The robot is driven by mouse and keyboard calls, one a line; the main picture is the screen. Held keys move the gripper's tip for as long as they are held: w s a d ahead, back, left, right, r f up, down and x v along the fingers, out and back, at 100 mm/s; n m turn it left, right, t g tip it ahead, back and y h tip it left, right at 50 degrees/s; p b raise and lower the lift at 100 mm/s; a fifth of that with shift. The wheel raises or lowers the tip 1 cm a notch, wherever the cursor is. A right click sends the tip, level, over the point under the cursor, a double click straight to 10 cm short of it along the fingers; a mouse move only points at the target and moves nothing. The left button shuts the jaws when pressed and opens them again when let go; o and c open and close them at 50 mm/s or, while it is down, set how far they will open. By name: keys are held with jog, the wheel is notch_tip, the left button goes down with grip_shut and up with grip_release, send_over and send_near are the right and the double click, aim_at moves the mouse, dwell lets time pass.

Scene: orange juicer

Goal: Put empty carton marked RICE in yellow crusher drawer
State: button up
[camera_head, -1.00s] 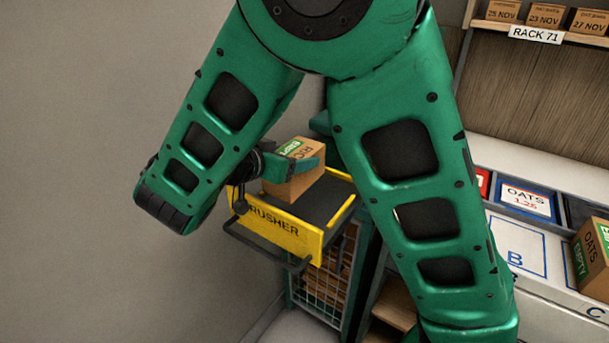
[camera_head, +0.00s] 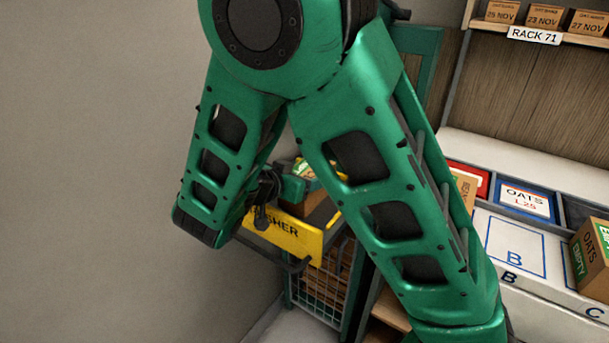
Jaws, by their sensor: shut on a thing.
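The yellow crusher drawer (camera_head: 312,239) stands pulled out at the centre, its front lettered and partly covered by my arm. A brown carton with a green label (camera_head: 303,169) is at the drawer, mostly hidden behind my gripper and arm links. My gripper (camera_head: 290,187) is shut on this carton, over the drawer's front side. Only part of the carton's top and side shows, and I cannot read its name now. I cannot tell whether it touches the drawer floor.
An OATS carton (camera_head: 592,252) with a green EMPTY label stands on the white counter (camera_head: 530,311) at right, near marked spots B and C. An OATS bin (camera_head: 525,201) and a shelf rack (camera_head: 545,36) are behind. A plain wall (camera_head: 90,170) bounds the left.

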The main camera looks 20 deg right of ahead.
jog(key=o, duration=1.4)
jog(key=shift+c, duration=0.2)
jog(key=shift+r, duration=0.1)
jog(key=v, duration=1.2)
jog(key=shift+s, duration=0.1)
